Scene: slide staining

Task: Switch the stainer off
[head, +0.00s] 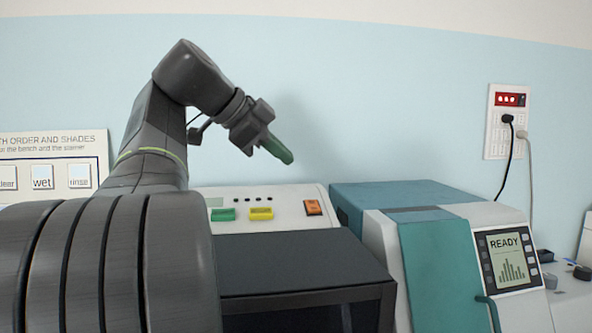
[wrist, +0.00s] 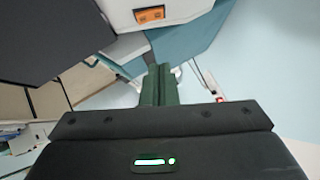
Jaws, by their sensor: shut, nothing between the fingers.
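The stainer (head: 292,222) is a white and dark grey box in the middle of the head view. Its sloped panel carries a green button (head: 222,214), a yellow button (head: 261,213) and an orange rocker switch (head: 313,207) at the right end. The orange switch also shows at the top of the wrist view (wrist: 150,14). My gripper (head: 286,156) is shut and empty, with its green fingers together. It hangs in the air above the panel, up and left of the orange switch in the head view, apart from it. Its fingers also show in the wrist view (wrist: 160,72).
A teal and white machine (head: 440,255) with a screen reading READY (head: 510,258) stands right of the stainer. A wall outlet panel (head: 507,122) with plugged cords is at right. A sign (head: 52,165) stands at left.

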